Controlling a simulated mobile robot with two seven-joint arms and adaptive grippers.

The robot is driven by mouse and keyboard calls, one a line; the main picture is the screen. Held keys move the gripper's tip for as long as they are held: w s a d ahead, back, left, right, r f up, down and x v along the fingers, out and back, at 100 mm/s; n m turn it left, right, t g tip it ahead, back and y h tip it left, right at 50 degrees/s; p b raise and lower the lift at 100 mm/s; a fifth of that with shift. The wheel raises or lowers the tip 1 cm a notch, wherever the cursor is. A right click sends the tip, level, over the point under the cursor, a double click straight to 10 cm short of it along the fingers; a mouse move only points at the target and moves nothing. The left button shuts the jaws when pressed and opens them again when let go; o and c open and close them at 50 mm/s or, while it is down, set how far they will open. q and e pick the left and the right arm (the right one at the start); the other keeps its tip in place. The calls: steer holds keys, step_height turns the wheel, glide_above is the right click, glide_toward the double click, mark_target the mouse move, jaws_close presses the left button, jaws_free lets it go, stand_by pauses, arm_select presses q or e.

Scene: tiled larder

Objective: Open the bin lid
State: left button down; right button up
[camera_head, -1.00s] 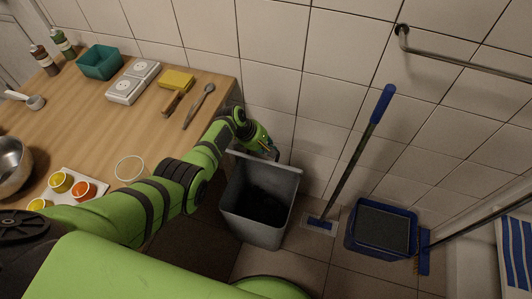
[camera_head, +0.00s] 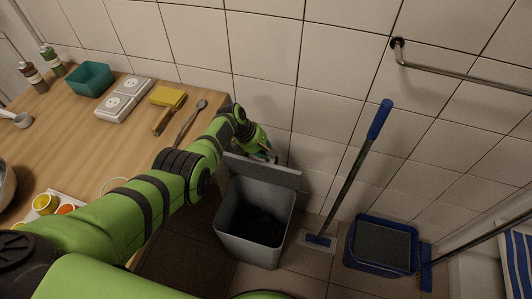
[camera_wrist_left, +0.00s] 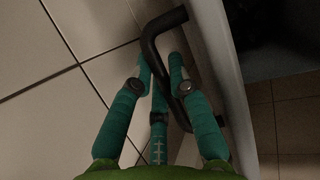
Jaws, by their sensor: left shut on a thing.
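The grey bin (camera_head: 251,250) stands on the floor beside the counter, and its dark inside shows from above. Its lid (camera_head: 270,172) is raised at the back of the bin, on the wall side, with its inner face partly showing. My left gripper (camera_head: 268,156) is behind the lid's upper edge. In the left wrist view, the teal fingers of my left gripper (camera_wrist_left: 165,85) are shut on a black bar handle (camera_wrist_left: 152,48) beside the grey lid panel (camera_wrist_left: 212,60). Part of the handle is hidden by the fingers. My right gripper is not in view.
A wooden counter (camera_head: 75,125) at left holds a teal tub (camera_head: 90,80), white box-like items (camera_head: 124,98) and a yellow sponge (camera_head: 168,96). A blue-handled mop (camera_head: 345,185) and blue bucket (camera_head: 355,258) stand right of the bin. A metal rail (camera_head: 460,72) is on the wall.

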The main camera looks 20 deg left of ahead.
arm_select(q)
steer(key=c, duration=1.4)
jaws_free()
steer(key=v, duration=1.2)
